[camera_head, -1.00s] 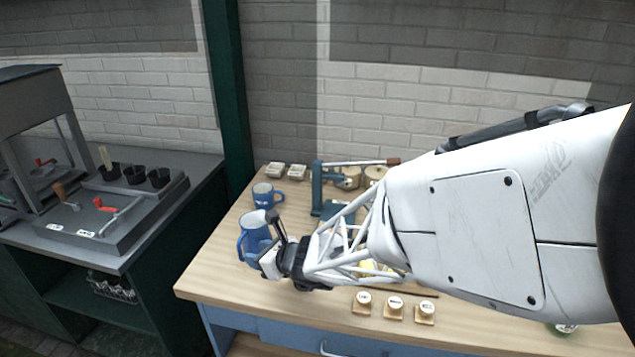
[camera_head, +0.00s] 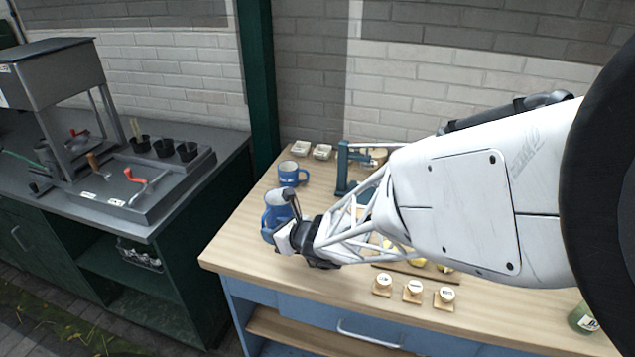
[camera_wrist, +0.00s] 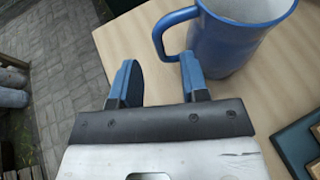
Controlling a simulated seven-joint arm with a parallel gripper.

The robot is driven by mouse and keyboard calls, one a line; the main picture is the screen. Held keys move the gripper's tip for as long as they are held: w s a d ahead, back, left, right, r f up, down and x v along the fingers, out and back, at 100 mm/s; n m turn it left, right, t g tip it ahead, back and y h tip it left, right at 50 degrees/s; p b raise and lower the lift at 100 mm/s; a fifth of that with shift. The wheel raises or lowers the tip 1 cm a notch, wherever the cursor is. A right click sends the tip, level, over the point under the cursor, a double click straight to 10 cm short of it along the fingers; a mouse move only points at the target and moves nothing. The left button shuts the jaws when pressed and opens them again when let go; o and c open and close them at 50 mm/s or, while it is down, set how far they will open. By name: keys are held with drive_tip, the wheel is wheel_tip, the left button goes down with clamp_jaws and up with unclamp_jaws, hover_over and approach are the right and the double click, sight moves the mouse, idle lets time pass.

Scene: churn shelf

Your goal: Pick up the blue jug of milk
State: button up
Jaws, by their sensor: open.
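The blue jug (camera_head: 272,212) stands upright near the left end of the wooden table, partly hidden by my gripper in the head view. In the wrist view the jug (camera_wrist: 232,38) is at the top, with a pale inside and its handle (camera_wrist: 162,35) pointing left. My gripper (camera_wrist: 158,76) is open and empty, one finger on each side of the line to the handle. The right finger is close to the jug's body; I cannot tell if they touch. In the head view my gripper (camera_head: 284,220) is right beside the jug.
A second blue mug (camera_head: 290,174) with a label stands behind the jug. A teal press (camera_head: 344,168) is behind my arm. Several small labelled blocks (camera_head: 414,290) lie near the table's front. A grey counter (camera_head: 150,222) stands left, across a gap.

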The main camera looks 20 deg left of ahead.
drive_tip(key=shift+x, duration=2.65)
clamp_jaws()
